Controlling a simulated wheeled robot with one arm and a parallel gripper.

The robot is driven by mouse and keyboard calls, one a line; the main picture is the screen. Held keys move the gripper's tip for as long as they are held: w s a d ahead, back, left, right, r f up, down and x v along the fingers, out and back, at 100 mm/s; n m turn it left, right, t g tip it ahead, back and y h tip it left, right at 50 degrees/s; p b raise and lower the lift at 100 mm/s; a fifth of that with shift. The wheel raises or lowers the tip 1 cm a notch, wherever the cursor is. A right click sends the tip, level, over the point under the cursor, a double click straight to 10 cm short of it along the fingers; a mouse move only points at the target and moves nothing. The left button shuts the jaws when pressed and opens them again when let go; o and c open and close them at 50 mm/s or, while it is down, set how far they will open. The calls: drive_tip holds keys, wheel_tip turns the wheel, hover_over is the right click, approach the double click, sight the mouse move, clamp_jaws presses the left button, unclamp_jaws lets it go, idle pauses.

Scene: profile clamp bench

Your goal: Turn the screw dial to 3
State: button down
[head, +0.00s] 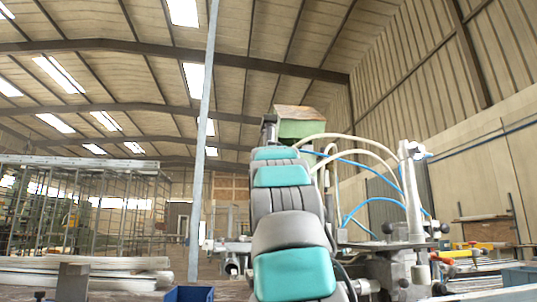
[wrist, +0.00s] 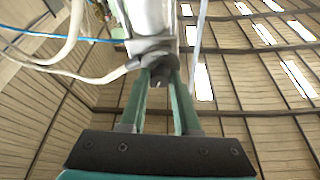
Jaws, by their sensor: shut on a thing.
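In the wrist view, a dark round knob (wrist: 158,62), which looks like the screw dial, sits at the end of a pale cylinder (wrist: 152,18). My gripper (wrist: 161,80) has its two green fingers on either side of the knob, their tips closed on it. The fingertips partly cover the knob. No numbers or pointer can be read on it. In the head view my arm rises through the middle of the picture and the fingers and knob cannot be made out there.
Pale and blue hoses (head: 365,155) arch right of my arm, near a pale upright cylinder (head: 412,195) on a metal fixture. A green block with a brown top (head: 302,124) shows behind my arm's upper end. A blue bin (head: 188,293) and grey block (head: 72,282) stand lower left.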

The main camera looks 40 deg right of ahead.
drive_tip(key=m+g+h+p, duration=0.1)
drive_tip(key=m+g, duration=0.1)
drive_tip(key=m, duration=0.3)
drive_tip(key=m+g+h+p, duration=0.1)
drive_tip(key=m+g, duration=0.1)
drive_tip(key=m, duration=0.3)
drive_tip(key=shift+w+a+p, duration=0.15)
drive_tip(key=shift+a+p, duration=0.05)
drive_tip(key=shift+p, duration=0.2)
drive_tip(key=shift+f+m+g, duration=0.1)
drive_tip(key=shift+m+g, duration=0.2)
drive_tip(key=shift+m, duration=0.1)
drive_tip(key=c, duration=0.6)
unclamp_jaws()
drive_tip(key=shift+a, duration=0.1)
